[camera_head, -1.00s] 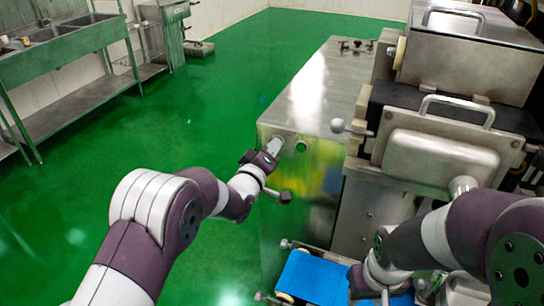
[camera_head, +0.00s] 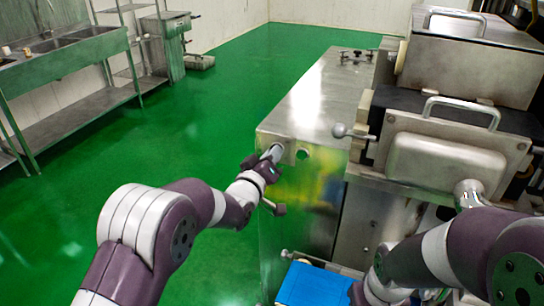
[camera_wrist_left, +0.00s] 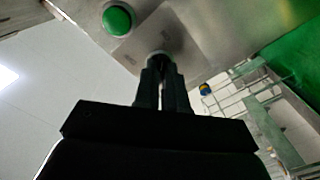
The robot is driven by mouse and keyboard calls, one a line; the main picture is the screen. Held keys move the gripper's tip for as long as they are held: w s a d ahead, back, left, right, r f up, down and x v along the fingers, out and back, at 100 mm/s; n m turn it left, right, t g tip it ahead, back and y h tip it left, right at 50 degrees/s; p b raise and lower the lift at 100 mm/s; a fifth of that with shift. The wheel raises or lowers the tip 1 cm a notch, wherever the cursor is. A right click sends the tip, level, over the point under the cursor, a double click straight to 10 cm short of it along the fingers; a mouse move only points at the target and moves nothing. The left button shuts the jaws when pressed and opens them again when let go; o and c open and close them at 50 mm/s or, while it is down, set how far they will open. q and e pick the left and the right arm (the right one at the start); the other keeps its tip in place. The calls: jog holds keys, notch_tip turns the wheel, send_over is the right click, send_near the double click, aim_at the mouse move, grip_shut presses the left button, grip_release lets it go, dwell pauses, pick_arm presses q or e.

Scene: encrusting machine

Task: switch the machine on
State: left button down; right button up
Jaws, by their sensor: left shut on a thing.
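The machine's steel cabinet (camera_head: 305,105) has a front panel with a round green button (camera_head: 303,154), which shows larger in the left wrist view (camera_wrist_left: 118,18). My left gripper (camera_head: 273,155) is at the panel, just left of the button. In the left wrist view its fingers (camera_wrist_left: 160,72) are close together on a small dark knob (camera_wrist_left: 158,55) beside the green button. The fingers hide most of the knob, so its setting cannot be read. My right gripper (camera_head: 360,293) is low at the bottom edge, and its fingers are not clear.
A blue surface (camera_head: 313,285) lies below the panel, near my right arm. The machine's metal housing with handles (camera_head: 445,160) stands right of the cabinet. A sink bench (camera_head: 70,75) is at the far left. Green floor (camera_head: 190,130) is clear between.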

pick_arm(q)
jog(key=c, duration=1.2)
grip_release()
jog(key=shift+w+r, duration=0.1)
jog(key=shift+r, duration=0.15)
jog(key=shift+f, duration=0.15)
jog(key=b+v, duration=0.1)
jog(key=v, duration=1.1)
jog(key=shift+s+b, duration=0.35)
jog(key=shift+a+f, duration=0.1)
